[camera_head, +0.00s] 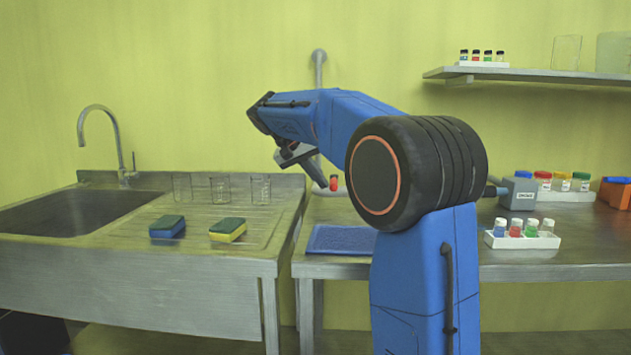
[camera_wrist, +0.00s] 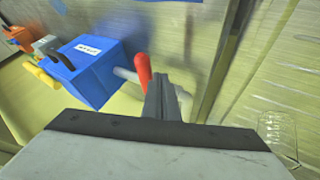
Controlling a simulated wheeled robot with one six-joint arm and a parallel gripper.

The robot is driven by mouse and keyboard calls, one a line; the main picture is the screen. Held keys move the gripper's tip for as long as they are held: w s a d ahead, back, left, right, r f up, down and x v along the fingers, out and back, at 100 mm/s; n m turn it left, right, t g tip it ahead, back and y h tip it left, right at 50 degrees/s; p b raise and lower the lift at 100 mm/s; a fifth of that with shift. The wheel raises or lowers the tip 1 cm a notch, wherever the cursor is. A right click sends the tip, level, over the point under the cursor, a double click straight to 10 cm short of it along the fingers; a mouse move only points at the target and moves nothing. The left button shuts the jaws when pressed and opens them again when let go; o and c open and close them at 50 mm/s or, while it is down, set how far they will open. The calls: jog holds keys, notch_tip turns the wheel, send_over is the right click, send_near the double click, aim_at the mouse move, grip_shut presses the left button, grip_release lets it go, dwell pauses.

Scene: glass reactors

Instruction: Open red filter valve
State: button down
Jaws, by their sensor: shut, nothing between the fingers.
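In the wrist view the red valve handle (camera_wrist: 143,70) stands at the end of a short pale pipe. The pipe joins a blue box (camera_wrist: 95,70) with a white label. My gripper (camera_wrist: 165,84) is shut and empty, its fingertips just right of the red handle in the picture. I cannot tell whether they touch it. In the head view my gripper (camera_head: 322,185) points down over the back of the bench, beside a small red piece (camera_head: 333,183). My arm hides much of the bench behind it.
A sink (camera_head: 75,215) with sponges (camera_head: 228,230) and glass beakers (camera_head: 261,189) is at left. A blue mat (camera_head: 340,239) lies on the bench. A white rack of vials (camera_head: 522,241) and a labelled box (camera_head: 519,191) stand at right. A shelf (camera_head: 540,76) hangs above.

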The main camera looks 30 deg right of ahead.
aim_at(336, 183)
jog(key=shift+s, duration=0.15)
jog(key=shift+s+d+n+t+y, duration=0.3)
jog(key=shift+s+d+n+t, duration=0.75)
jog(key=shift+n, duration=0.55)
jog(key=shift+s+d+n+t, duration=0.5)
jog(key=shift+d+n+t, duration=0.15)
jog(key=shift+n, duration=0.25)
jog(key=d+n+t+y, duration=0.2)
jog(key=d+n, duration=0.3)
jog(key=d, duration=0.6)
jog(key=shift+w+n+t+y, duration=0.15)
jog(key=shift+n+t+y, duration=0.25)
jog(key=shift+y, duration=0.1)
jog(key=shift+w+d+r, duration=0.15)
jog(key=shift+d+r, duration=0.05)
